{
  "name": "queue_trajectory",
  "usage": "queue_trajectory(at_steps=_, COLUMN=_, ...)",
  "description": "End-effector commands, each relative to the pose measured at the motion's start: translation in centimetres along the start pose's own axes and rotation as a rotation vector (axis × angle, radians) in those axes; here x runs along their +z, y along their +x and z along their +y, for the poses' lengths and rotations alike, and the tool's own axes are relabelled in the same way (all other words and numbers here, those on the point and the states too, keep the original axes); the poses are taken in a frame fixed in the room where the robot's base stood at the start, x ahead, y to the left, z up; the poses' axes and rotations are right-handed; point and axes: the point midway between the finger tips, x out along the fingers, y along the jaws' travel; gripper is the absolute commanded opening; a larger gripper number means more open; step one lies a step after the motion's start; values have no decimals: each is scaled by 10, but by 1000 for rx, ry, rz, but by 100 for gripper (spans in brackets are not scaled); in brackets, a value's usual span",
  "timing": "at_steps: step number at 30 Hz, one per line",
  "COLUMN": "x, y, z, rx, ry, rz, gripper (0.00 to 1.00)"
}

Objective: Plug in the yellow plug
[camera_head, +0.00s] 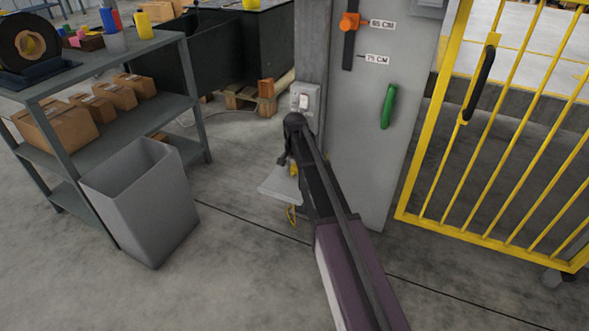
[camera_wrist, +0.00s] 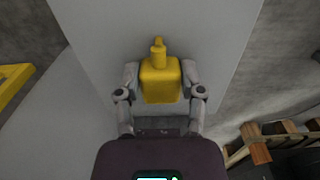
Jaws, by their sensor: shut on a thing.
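The yellow plug (camera_wrist: 160,78) sits between the two fingers of my gripper (camera_wrist: 160,84) in the wrist view, and the gripper is shut on it. A pale grey surface lies behind the plug there; I cannot tell whether the plug touches it. In the head view, a bit of yellow, likely the plug (camera_head: 293,168), shows beside the end of my arm, over a small light grey shelf (camera_head: 275,188). My arm hides most of the gripper in that view. A grey box with a white switch or socket (camera_head: 304,100) is on the column just above my arm's end.
A grey cabinet panel with a green handle (camera_head: 388,106) stands right of my arm. A yellow barred gate (camera_head: 500,130) is farther right. A grey bin (camera_head: 142,200) and a shelf rack with boxes (camera_head: 55,127) stand to the left. The floor between is clear.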

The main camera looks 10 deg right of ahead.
Motion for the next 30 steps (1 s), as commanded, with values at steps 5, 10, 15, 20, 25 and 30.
queue_trajectory(at_steps=5, x=0, y=0, z=0, rx=0, ry=0, rz=0, gripper=8)
queue_trajectory(at_steps=10, x=0, y=-3, z=0, rx=0, ry=0, rz=0, gripper=8)
queue_trajectory(at_steps=15, x=0, y=-11, z=0, rx=0, ry=0, rz=0, gripper=8)
queue_trajectory(at_steps=20, x=0, y=-23, z=0, rx=0, ry=0, rz=0, gripper=8)
queue_trajectory(at_steps=25, x=0, y=-38, z=0, rx=0, ry=0, rz=0, gripper=8)
queue_trajectory(at_steps=30, x=28, y=-39, z=27, rx=0, ry=0, rz=0, gripper=8)
